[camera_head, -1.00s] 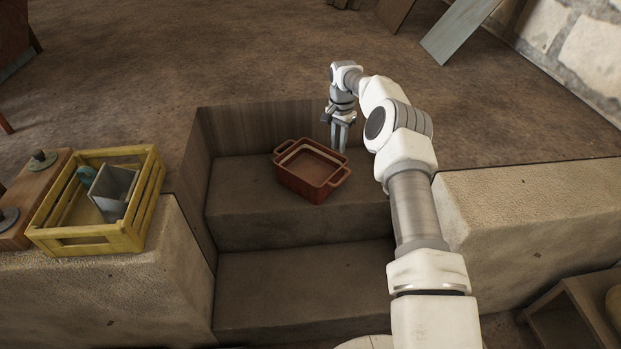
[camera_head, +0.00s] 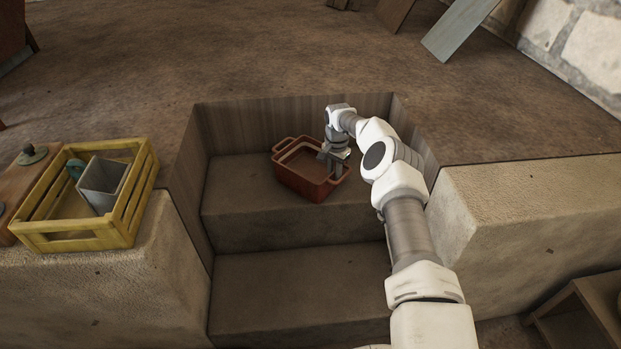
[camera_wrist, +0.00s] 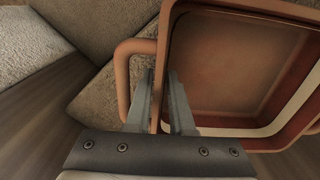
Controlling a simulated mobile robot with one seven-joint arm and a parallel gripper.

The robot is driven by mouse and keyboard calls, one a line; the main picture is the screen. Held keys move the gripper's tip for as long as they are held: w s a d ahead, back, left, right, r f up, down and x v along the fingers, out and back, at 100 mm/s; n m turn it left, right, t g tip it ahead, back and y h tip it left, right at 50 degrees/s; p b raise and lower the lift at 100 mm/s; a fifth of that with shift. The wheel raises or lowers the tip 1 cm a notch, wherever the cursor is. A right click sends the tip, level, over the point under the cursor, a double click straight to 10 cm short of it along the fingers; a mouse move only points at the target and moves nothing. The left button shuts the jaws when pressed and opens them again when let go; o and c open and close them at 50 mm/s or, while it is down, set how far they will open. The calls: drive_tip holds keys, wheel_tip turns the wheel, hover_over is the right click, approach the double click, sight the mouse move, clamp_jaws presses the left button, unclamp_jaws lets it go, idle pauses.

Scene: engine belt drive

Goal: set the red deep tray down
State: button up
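The red deep tray (camera_head: 300,186) is a rectangular reddish-brown dish with loop handles and a pale band inside. In the head view it appears to rest upright on the upper step of the recess. My gripper (camera_head: 335,168) is at its right end, pointing down. In the wrist view the tray (camera_wrist: 225,65) fills the upper right, with a handle (camera_wrist: 124,75) at its left. My gripper (camera_wrist: 162,80) has one finger inside the tray and one between wall and handle. The narrow finger gap looks closed on the wall. The tray's underside is hidden.
The upper step (camera_head: 235,215) has free room left of and before the tray. A lower step (camera_head: 295,290) lies in front. Wooden boards (camera_head: 240,128) line the recess. A yellow crate (camera_head: 75,243) holding a grey container (camera_head: 101,183) stands on the left ledge.

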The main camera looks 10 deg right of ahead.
drive_tip(key=shift+f, duration=0.1)
clamp_jaws()
drive_tip(key=shift+d, duration=0.1)
idle(1.3)
